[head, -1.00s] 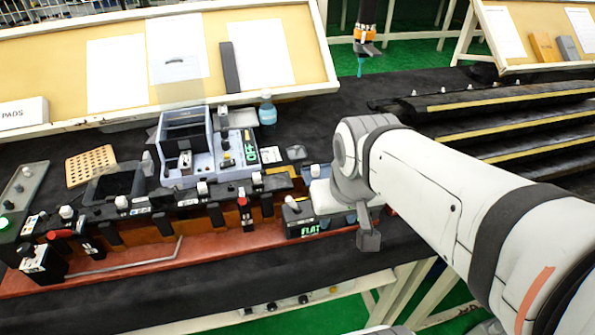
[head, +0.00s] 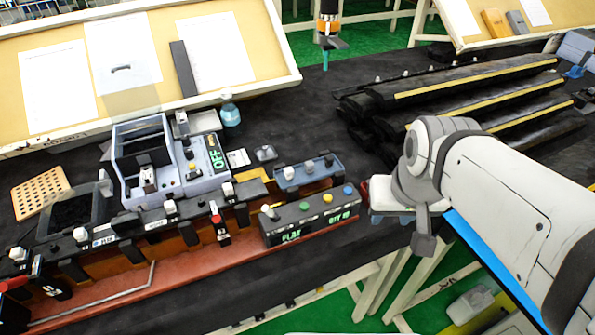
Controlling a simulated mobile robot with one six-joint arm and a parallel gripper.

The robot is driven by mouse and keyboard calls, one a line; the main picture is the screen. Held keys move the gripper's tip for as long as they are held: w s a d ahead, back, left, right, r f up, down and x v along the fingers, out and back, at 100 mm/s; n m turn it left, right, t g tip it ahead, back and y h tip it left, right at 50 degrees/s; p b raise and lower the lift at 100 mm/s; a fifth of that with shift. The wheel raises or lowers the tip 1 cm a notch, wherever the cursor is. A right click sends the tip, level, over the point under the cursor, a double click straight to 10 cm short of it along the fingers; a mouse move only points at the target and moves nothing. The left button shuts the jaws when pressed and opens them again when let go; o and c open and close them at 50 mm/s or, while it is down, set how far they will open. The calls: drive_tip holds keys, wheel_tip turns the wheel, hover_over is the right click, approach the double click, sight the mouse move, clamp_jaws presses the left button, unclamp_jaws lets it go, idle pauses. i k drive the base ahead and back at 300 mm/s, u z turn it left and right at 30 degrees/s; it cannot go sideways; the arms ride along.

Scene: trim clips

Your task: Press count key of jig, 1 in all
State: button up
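The jig (head: 160,270) is a long reddish-brown base with dark clamps and knobs, in the lower left of the head view. At its right end a dark control box (head: 310,216) shows green "FLAT" and a "QTY" readout whose digits are too small to read surely. On its top are a grey lever and green, yellow and blue buttons (head: 347,190). I cannot tell which is the count key. My gripper (head: 390,215) is just right of this box, partly hidden by my wrist, and appears apart from the buttons. Its fingertips do not show clearly.
A grey-blue machine (head: 165,170) with a green "OFF" display stands behind the jig. A blue-grey tray (head: 308,172) with knobs lies behind the control box. A bottle (head: 230,112) stands farther back. Dark strips with yellow edges (head: 470,80) lie at back right. The dark tabletop (head: 290,120) between is clear.

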sight(304, 206)
drive_tip(key=z, duration=0.05)
drive_tip(key=k, duration=1.8)
drive_tip(key=u, duration=0.35)
drive_tip(key=i, duration=1)
drive_tip(key=u, duration=0.05)
